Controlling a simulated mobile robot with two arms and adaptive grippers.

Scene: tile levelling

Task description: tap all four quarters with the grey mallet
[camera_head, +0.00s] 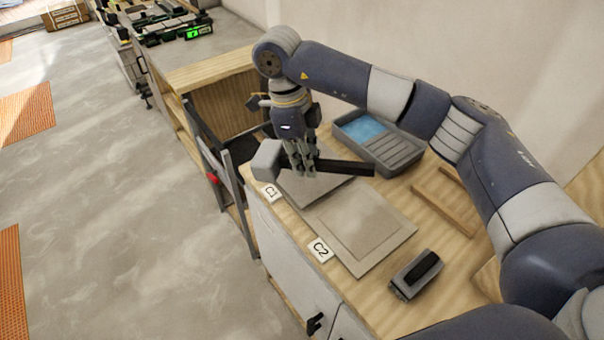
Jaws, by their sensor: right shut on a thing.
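My right gripper (302,168) is shut on the black handle of the grey mallet (266,158). The mallet lies roughly level, its grey head to the left and its handle (347,167) reaching right. It is over a grey tile (312,190) beside the C1 label (270,192); the mallet and gripper hide part of that tile. I cannot tell whether the head touches anything. A beige square bed (365,228) with a raised inner area lies beside the C2 label (320,250). My left gripper is not in view.
A grey tray with blue contents (408,152) stands behind the tile. A wooden frame (441,207) lies to the right. A grey float with black handle (416,272) lies near the front. The bench's left edge drops to the floor.

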